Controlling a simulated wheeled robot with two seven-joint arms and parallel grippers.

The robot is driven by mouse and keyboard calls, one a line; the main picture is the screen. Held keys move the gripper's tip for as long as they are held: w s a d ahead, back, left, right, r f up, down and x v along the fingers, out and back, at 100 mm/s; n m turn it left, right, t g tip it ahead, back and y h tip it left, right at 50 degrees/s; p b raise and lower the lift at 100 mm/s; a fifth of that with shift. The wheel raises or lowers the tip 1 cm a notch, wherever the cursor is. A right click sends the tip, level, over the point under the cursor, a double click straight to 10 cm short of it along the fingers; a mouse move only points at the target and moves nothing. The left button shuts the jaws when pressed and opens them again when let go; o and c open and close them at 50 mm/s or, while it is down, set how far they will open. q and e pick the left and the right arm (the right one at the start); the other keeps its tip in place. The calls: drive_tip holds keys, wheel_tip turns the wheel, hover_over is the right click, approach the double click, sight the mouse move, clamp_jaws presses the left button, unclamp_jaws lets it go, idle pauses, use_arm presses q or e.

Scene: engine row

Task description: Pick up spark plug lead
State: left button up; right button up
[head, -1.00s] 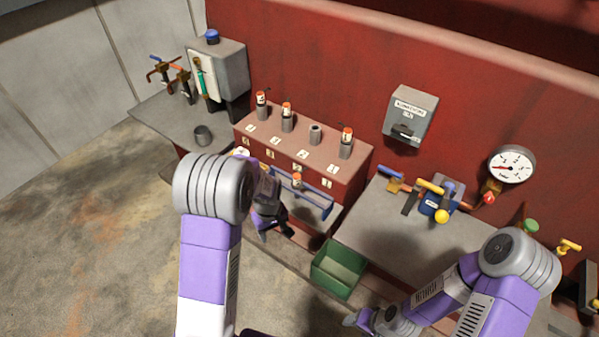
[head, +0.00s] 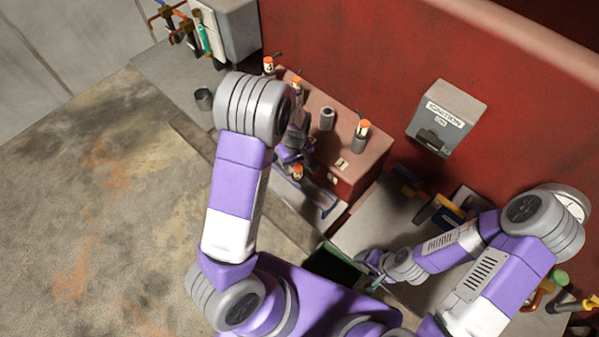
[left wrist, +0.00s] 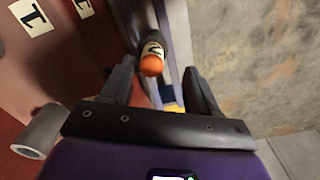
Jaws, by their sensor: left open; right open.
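The spark plug lead (head: 298,172), a dark boot with a white label and orange top, stands at the rail in front of the red engine block. In the left wrist view the lead (left wrist: 151,62) shows beyond and between my open left fingers, its orange end toward the camera. My left gripper (head: 292,156) is right by the lead; the fingers are not closed on it. I cannot tell if they touch it. My right gripper (head: 370,268) is open and empty near the green bin. More orange-topped leads (head: 297,84) stand on the block.
A bare grey post (head: 327,119) stands on the red engine block (head: 357,176); it is also at the left wrist view's lower left (left wrist: 40,132). A green bin (head: 335,265) lies below. A grey ignition box (head: 440,117) hangs on the red wall. A small cup (head: 204,99) stands left.

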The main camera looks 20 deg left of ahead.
sight(298, 168)
use_arm(q)
drive_tip(key=shift+w+d+f, duration=0.1)
drive_tip(key=shift+w+f, duration=0.1)
drive_tip(key=shift+f, duration=0.7)
drive_tip(key=shift+w+f, duration=0.15)
drive_tip(key=shift+f, duration=0.7)
drive_tip(key=shift+w+d+f, duration=0.1)
drive_tip(key=shift+w+f, duration=0.1)
drive_tip(key=shift+f, duration=0.7)
drive_tip(key=shift+c, duration=0.3)
clamp_jaws()
drive_tip(key=shift+r, duration=0.1)
